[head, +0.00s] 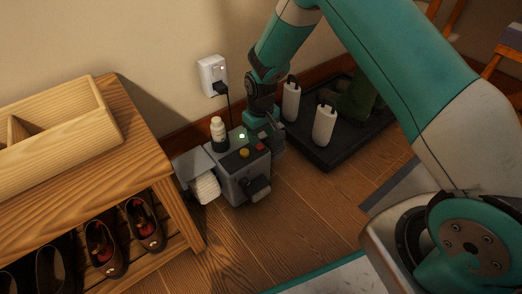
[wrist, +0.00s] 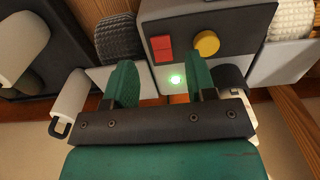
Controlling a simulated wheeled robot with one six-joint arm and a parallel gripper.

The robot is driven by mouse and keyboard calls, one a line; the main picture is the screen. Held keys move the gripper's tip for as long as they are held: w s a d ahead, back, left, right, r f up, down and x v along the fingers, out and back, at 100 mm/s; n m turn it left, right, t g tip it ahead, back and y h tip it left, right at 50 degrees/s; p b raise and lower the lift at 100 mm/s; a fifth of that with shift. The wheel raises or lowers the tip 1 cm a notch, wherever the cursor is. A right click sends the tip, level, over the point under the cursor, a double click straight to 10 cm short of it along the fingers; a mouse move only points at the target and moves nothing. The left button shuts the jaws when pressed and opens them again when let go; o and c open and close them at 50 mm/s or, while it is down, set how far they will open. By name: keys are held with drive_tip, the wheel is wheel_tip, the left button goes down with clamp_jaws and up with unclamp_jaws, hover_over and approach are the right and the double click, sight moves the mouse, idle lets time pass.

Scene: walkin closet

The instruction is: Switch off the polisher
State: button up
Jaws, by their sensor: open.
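The polisher (head: 232,180) is a grey box on the floor by the wall, with a white fluffy roller (head: 206,189) on its left side. In the wrist view the panel shows the red switch (wrist: 161,48), in two halves, the yellow button (wrist: 206,43) and the glowing lamp (wrist: 176,80). My gripper (wrist: 160,82) is open and empty, with its green fingers apart near the lamp's edge of the panel. I cannot tell whether they touch it.
A white bottle (head: 218,131) stands at the polisher's back. A wooden shoe bench (head: 150,135) is at left, a black boot tray (head: 318,148) at right. Floor in front is clear.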

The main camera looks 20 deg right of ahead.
sight(261, 148)
wheel_tip(261, 148, down, 4)
drive_tip(key=shift+f+b, duration=0.2)
drive_tip(key=shift+b, duration=0.6)
drive_tip(key=shift+c, duration=0.5)
drive_tip(key=c, duration=0.8)
drive_tip(key=shift+w+r+g+p, duration=0.2)
drive_tip(key=shift+r+g+p, duration=0.3)
drive_tip(key=shift+p, duration=0.7)
drive_tip(key=shift+w+a+f+g+h+p, duration=0.1)
drive_tip(key=shift+f+g+h+p, duration=0.35)
drive_tip(key=shift+g, duration=0.45)
drive_tip(key=shift+r, duration=0.1)
